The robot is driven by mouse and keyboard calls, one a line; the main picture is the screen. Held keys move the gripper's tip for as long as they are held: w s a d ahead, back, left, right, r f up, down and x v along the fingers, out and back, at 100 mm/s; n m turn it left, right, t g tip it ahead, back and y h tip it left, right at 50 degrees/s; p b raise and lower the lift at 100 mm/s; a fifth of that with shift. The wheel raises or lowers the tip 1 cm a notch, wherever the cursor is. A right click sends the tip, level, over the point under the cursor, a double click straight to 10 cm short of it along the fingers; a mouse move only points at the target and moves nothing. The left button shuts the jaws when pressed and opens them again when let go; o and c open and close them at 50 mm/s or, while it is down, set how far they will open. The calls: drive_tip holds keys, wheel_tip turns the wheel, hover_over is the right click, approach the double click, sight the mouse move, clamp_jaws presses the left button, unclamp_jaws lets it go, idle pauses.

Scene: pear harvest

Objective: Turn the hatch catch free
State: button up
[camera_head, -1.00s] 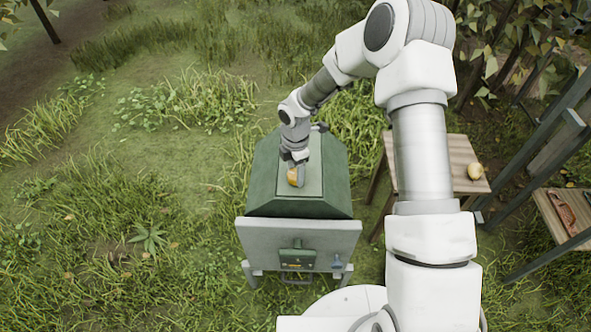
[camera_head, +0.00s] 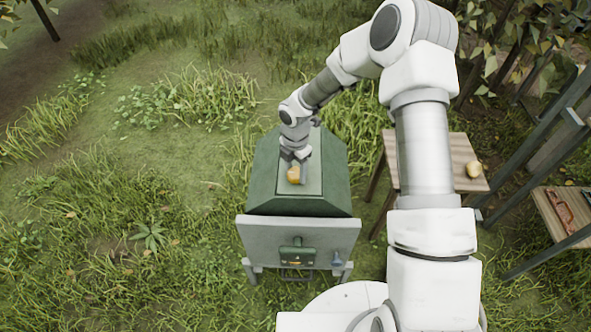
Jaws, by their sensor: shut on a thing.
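A dark green bin stands in the grass with a paler green hatch (camera_head: 313,184) on its sloped top. A small orange-yellow piece on the hatch, which looks like the hatch catch (camera_head: 293,175), sits at my gripper's fingers. My gripper (camera_head: 298,175) reaches down from above and is shut on the catch. A grey finger shows at the right of it, and the wrist hides the catch's far side. The catch's exact angle is too small to tell.
The bin's pale front ledge (camera_head: 259,228) carries a small green box (camera_head: 297,256) and a blue-grey item (camera_head: 337,259). At right are a wooden table (camera_head: 452,151) with a yellowish pear (camera_head: 474,169) and a shelf with a red-brown tool (camera_head: 563,212). Open grass lies left.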

sight(295, 173)
drive_tip(key=o, duration=1.4)
drive_tip(key=shift+r, duration=0.1)
wheel_tip(295, 173, up, 17)
drive_tip(key=shift+r+p, duration=0.15)
drive_tip(key=shift+p, duration=0.6)
